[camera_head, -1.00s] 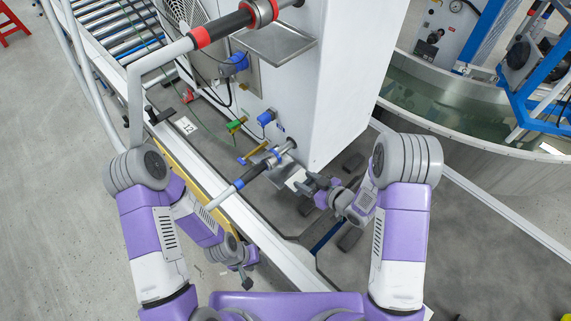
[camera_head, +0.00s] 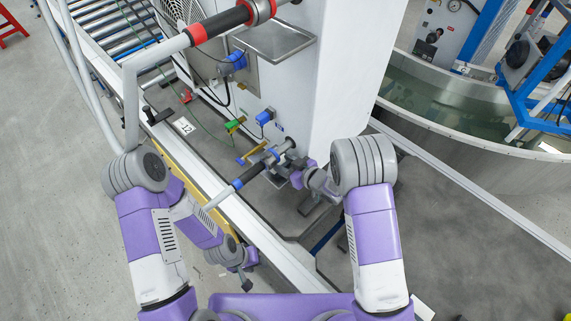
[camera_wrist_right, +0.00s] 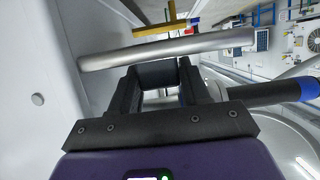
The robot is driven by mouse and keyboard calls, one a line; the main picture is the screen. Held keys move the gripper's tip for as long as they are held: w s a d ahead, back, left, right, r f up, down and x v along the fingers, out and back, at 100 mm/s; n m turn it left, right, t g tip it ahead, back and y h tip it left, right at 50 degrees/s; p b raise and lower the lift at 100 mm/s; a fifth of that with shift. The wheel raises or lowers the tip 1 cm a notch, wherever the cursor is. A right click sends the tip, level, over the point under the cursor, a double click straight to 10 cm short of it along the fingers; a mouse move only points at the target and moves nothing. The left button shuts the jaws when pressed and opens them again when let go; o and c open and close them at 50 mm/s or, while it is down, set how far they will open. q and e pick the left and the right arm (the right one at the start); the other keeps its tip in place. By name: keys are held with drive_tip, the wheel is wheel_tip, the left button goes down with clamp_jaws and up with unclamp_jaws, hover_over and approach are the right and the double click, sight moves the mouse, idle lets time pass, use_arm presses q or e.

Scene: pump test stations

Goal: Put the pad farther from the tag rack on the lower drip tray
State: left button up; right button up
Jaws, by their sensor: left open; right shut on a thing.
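The lower drip tray (camera_head: 276,180) is a small metal plate low on the white pump cabinet, partly hidden behind my right gripper and a pipe. My right gripper (camera_head: 295,178) is at this tray, close to its right side. In the right wrist view my right gripper (camera_wrist_right: 157,84) is shut on a dark pad (camera_wrist_right: 157,73). I cannot tell whether the pad touches the tray. My left gripper (camera_head: 246,272) is open and empty, low and left of the walkway edge. I cannot make out the tag rack or the other pad with certainty.
The upper drip tray (camera_head: 274,42) is bare. A pipe with a black and blue grip (camera_head: 249,174) runs just in front of the lower tray. A silver bar (camera_wrist_right: 165,48) crosses beyond my right fingers. Green (camera_head: 233,125) and blue (camera_head: 264,117) fittings sit left of the tray.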

drive_tip(key=shift+f, duration=0.2)
drive_tip(key=o, duration=1)
drive_tip(key=shift+o, duration=0.2)
drive_tip(key=shift+r, duration=0.15)
drive_tip(key=shift+r, duration=0.2)
drive_tip(key=p+v, duration=0.2)
drive_tip(key=v, duration=1)
drive_tip(key=shift+f, duration=0.1)
